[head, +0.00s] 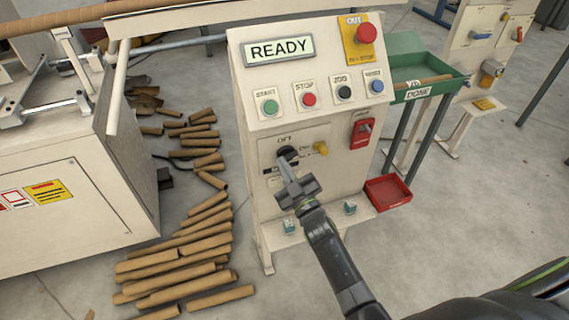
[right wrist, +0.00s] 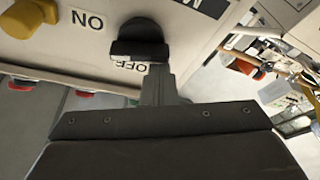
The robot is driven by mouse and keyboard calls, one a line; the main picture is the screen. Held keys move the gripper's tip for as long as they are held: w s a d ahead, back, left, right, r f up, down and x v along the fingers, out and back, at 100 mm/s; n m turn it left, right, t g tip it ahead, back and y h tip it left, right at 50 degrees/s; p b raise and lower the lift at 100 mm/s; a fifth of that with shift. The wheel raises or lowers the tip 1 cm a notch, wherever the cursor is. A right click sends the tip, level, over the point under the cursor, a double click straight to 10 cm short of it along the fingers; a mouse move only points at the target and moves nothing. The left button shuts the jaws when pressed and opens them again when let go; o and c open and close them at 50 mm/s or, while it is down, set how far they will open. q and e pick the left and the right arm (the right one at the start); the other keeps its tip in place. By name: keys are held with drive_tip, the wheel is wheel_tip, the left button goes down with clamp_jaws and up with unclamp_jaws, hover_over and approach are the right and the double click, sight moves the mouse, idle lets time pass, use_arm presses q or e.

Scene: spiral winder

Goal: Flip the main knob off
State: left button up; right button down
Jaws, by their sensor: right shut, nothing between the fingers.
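The main knob (head: 287,155) is black and sits on the front of the cream control cabinet, with an OFF label above it and an ON label to its right. In the right wrist view the black knob (right wrist: 140,40) appears upside down, beside the OFF and ON lettering. My right gripper (head: 285,166) is shut and empty, its fingertips right at the knob; the right wrist view shows the shut fingers (right wrist: 158,75) at the knob's edge. I cannot tell whether they touch it. My left gripper is not in view.
A yellow knob (head: 321,149) and a red switch (head: 363,130) sit right of the main knob. Above are several push buttons, a READY display (head: 279,49) and a red emergency button (head: 366,33). A red tray (head: 402,206) is at the lower right. Cardboard tubes (head: 182,270) lie left.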

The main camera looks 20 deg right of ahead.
drive_tip(key=shift+f+n+g+y+p, duration=0.2)
drive_tip(key=shift+n+g+y+p, duration=0.25)
drive_tip(key=shift+n, duration=0.9)
drive_tip(key=shift+f+n+g+y+p, duration=0.2)
drive_tip(key=shift+n+y+p, duration=0.45)
drive_tip(key=shift+n, duration=0.7)
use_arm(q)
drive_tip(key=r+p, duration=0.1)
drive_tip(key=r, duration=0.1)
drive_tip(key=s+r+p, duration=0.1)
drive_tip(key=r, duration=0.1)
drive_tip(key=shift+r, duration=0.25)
use_arm(e)
drive_tip(key=n, duration=0.2)
drive_tip(key=n+g, duration=0.1)
drive_tip(key=n, duration=0.1)
drive_tip(key=shift+d+f+n+g, duration=0.2)
drive_tip(key=shift+f+n+g, duration=0.1)
drive_tip(key=shift+f, duration=0.1)
drive_tip(key=shift+w+a, duration=0.1)
